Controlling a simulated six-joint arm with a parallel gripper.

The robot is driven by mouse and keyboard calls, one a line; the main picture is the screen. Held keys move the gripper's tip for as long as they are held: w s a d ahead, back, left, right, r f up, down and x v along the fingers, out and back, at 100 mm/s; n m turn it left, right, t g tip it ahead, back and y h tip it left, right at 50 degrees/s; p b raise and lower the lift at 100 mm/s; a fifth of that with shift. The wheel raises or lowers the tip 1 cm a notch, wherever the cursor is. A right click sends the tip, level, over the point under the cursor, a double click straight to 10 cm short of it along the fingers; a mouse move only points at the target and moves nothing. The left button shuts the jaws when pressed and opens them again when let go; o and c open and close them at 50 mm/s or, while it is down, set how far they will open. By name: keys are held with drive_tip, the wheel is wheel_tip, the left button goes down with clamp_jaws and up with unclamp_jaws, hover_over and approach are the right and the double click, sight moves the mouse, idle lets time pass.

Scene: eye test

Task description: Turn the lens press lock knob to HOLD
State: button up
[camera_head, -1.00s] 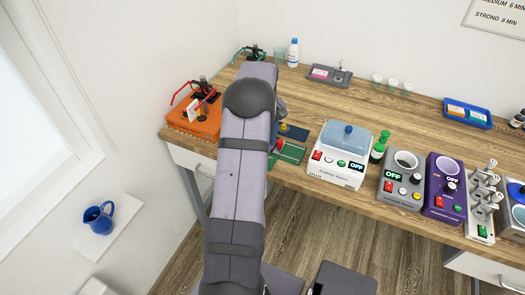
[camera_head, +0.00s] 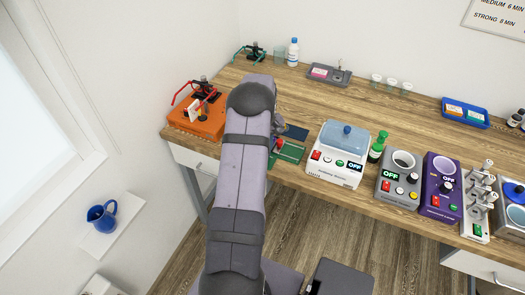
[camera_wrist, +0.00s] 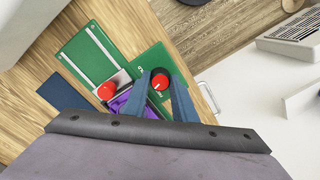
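The lens press appears to be the green device (camera_head: 290,152) near the front edge of the bench, partly hidden by my arm. In the wrist view its green plate (camera_wrist: 150,60) carries a red knob (camera_wrist: 160,83) with a pale mark and a dark ring; the lettering beside it is too small to read. A second red knob (camera_wrist: 107,91) sits to the left on a grey part. My gripper (camera_wrist: 161,76) is open, its two blue-grey fingers on either side of the red knob on the plate. Contact cannot be told. My arm mostly hides the gripper in the head view.
A dark blue plate (camera_head: 295,132) lies beside the green device. An orange box (camera_head: 197,122) stands to the left. A white machine with a blue lid (camera_head: 338,160) and a green bottle (camera_head: 377,147) stand to the right. The bench behind is largely clear.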

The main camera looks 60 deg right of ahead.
drive_tip(key=shift+m, duration=0.3)
drive_tip(key=m+b, duration=0.2)
drive_tip(key=m, duration=0.3)
drive_tip(key=m+b, duration=0.1)
drive_tip(key=m, duration=0.5)
drive_tip(key=shift+m+h, duration=0.3)
idle(0.6)
drive_tip(key=o, duration=1.1)
drive_tip(key=shift+c, duration=0.2)
drive_tip(key=shift+s+a+r+b, duration=0.1)
drive_tip(key=shift+r+b, duration=1.2)
drive_tip(key=shift+r, duration=2.45)
